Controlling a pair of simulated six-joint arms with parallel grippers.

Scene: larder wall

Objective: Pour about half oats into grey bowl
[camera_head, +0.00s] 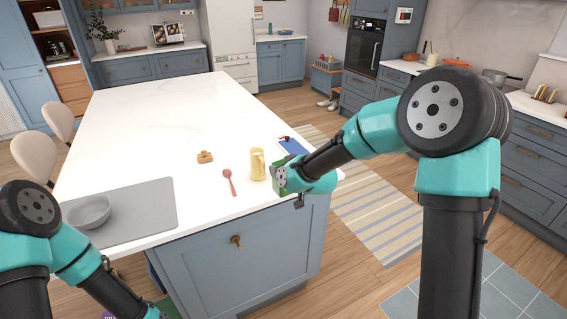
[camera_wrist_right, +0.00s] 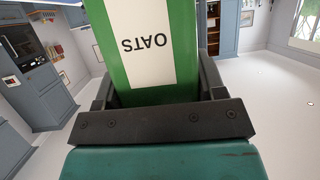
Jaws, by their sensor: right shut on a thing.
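The oats box (camera_wrist_right: 186,45) is green with a white OATS label, which reads upside down in the right wrist view. My right gripper (camera_wrist_right: 157,88) is shut on it, one finger on each side. In the head view only a small green part of the box (camera_head: 280,184) shows beside my right gripper (camera_head: 292,178), at the island's right front edge. The grey bowl (camera_head: 88,212) stands on a grey mat (camera_head: 140,205) at the island's left front, well left of the box. Its inside looks empty. My left gripper (camera_head: 156,313) is at the bottom edge, below the countertop, its fingers unclear.
A yellow jug (camera_head: 257,164) stands just left of the box. A reddish-brown spoon (camera_head: 230,182) and a small wooden item (camera_head: 205,157) lie left of the jug. A blue item (camera_head: 293,147) lies behind the box. The countertop (camera_head: 150,110) farther back is clear.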

